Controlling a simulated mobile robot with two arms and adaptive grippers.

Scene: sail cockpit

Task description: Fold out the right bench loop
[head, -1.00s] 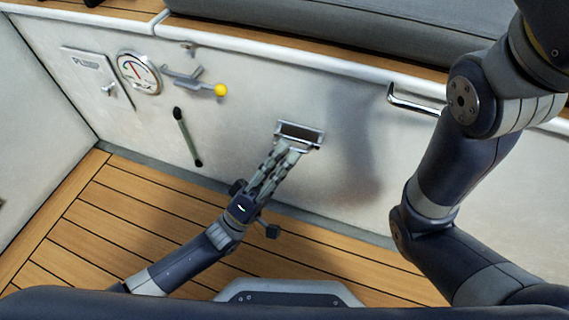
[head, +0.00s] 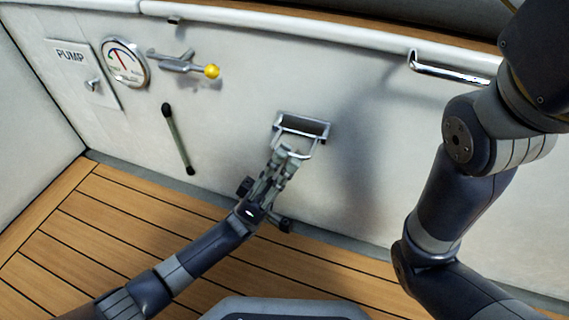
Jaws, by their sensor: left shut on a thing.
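The bench loop (head: 322,143) is a metal bail at a dark recessed plate (head: 303,125) in the middle of the white bench front. It stands out from the plate, tilted down and towards me. My left gripper (head: 287,153) reaches up from the lower left and is shut on the loop's outer bar, which its fingers partly hide. My right arm shows at the right edge, but its gripper is out of view.
A chrome grab rail (head: 445,69) sits at the upper right, near my right arm. Left of the loop are a green sight tube (head: 177,138), a yellow-knobbed lever (head: 211,71), a gauge (head: 124,63) and a pump panel (head: 80,72). The teak floor (head: 110,225) is clear.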

